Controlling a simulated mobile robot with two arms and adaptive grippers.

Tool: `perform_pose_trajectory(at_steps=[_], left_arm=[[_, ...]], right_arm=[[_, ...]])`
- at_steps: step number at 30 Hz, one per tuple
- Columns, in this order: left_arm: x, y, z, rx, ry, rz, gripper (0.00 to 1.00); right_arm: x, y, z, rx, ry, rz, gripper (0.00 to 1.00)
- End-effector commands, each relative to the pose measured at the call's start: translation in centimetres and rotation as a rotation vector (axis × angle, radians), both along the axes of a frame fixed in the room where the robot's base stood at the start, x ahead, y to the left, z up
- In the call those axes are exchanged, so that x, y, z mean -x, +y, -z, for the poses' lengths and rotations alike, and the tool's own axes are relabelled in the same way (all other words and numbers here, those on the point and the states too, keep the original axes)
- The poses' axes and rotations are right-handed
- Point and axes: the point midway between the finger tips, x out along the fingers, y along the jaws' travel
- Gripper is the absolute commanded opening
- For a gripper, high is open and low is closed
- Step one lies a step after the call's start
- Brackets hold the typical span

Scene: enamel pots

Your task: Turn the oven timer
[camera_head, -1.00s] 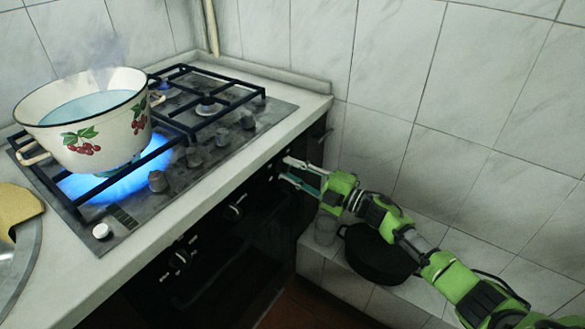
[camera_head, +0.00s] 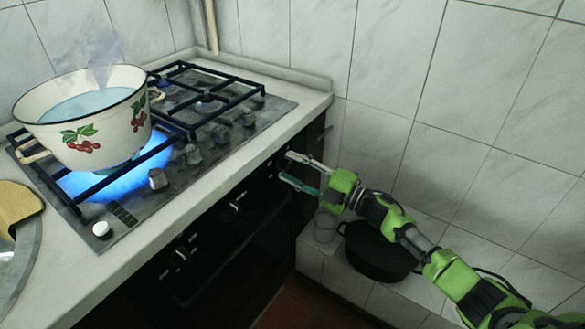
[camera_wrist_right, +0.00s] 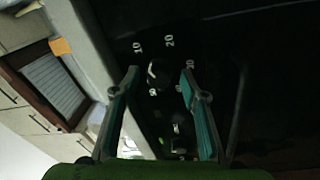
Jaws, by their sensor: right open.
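The oven timer (camera_wrist_right: 158,75) is a dark round knob with white numbers around it on the black oven front. It shows between the two fingertips in the right wrist view; I cannot tell whether they touch it. In the head view I cannot make it out clearly near the fingertips. My right gripper (camera_head: 285,167) reaches in from the right to the right end of the oven front. Its fingers stand apart, one on each side of the knob in the wrist view (camera_wrist_right: 158,76). My left gripper is not in view.
Other oven knobs (camera_head: 236,207) sit further left on the front. Above is a gas hob (camera_head: 125,215) with a lit burner under a steaming cherry-patterned enamel pot (camera_head: 110,135). A dark pan (camera_head: 378,252) rests on a tiled ledge below my right arm. A tiled wall stands close behind.

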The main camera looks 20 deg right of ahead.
Motion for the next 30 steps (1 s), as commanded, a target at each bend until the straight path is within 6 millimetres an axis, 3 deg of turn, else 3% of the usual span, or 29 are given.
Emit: perform_pose_trajectory(at_steps=[15, 21, 30], left_arm=[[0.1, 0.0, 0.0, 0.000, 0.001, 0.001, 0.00], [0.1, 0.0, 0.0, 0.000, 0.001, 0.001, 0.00], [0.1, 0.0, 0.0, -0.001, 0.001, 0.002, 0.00]], right_arm=[[7.4, -6.3, 1.0, 0.003, 0.003, 0.001, 0.40], [8.6, -7.4, 1.1, 0.001, 0.001, 0.001, 0.40], [8.8, -7.6, 1.1, 0.001, 0.001, 0.001, 0.40]])
